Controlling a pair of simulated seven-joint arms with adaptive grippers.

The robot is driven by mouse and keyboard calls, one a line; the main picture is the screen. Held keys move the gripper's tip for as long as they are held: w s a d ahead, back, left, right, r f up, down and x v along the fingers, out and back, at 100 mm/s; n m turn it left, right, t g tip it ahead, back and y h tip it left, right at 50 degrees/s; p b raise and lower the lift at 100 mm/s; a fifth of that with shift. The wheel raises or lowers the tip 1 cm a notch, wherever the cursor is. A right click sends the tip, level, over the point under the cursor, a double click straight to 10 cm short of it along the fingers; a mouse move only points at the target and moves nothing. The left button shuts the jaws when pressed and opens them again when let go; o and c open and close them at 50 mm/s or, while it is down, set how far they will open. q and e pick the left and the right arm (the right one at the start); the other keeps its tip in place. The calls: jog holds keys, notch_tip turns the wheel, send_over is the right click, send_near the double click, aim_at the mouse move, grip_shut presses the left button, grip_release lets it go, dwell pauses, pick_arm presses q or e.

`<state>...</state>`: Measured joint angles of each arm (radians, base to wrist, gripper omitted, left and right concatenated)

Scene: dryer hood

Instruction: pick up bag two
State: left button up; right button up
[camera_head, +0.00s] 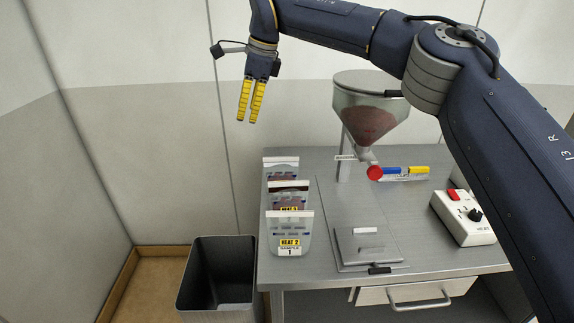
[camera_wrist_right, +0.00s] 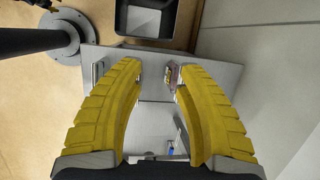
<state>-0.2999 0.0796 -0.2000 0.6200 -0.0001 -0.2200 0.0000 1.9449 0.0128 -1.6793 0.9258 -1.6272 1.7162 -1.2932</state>
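Three clear bags with white top strips stand in a row on the left of the grey table (camera_head: 385,230). The front bag (camera_head: 290,222) has a yellow label reading HEAT 2 and a white label reading SAMPLE 1. The middle bag (camera_head: 288,187) and back bag (camera_head: 281,161) hold dark contents and are partly covered by those in front. My right gripper (camera_head: 249,120) hangs above and left of the bags, empty, fingers down. In the right wrist view its fingers (camera_wrist_right: 157,70) are apart, with the bags (camera_wrist_right: 172,74) below, near the right fingertip.
A hopper (camera_head: 370,115) of reddish-brown material stands at the back. A control box (camera_head: 464,217) is at the right. A dark bin (camera_head: 222,279) stands on the floor left of the table.

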jog(key=s+d+f+h, duration=0.1)
jog(key=d+f+h, duration=0.4)
jog(key=d, duration=0.2)
send_over(289, 186)
jog(key=a, duration=0.1)
jog(key=shift+g, duration=0.4)
jog(key=f, duration=1.1)
jog(key=shift+w+f, duration=0.35)
jog(key=shift+f, duration=0.05)
jog(key=shift+s+d+f, duration=0.1)
jog(key=shift+d+f, duration=0.15)
jog(key=shift+f, duration=1.1)
jog(key=shift+s+d+f, duration=0.1)
jog(key=shift+d+f, duration=0.1)
jog(key=shift+f, duration=1.15)
jog(key=shift+f, duration=0.2)
grip_shut()
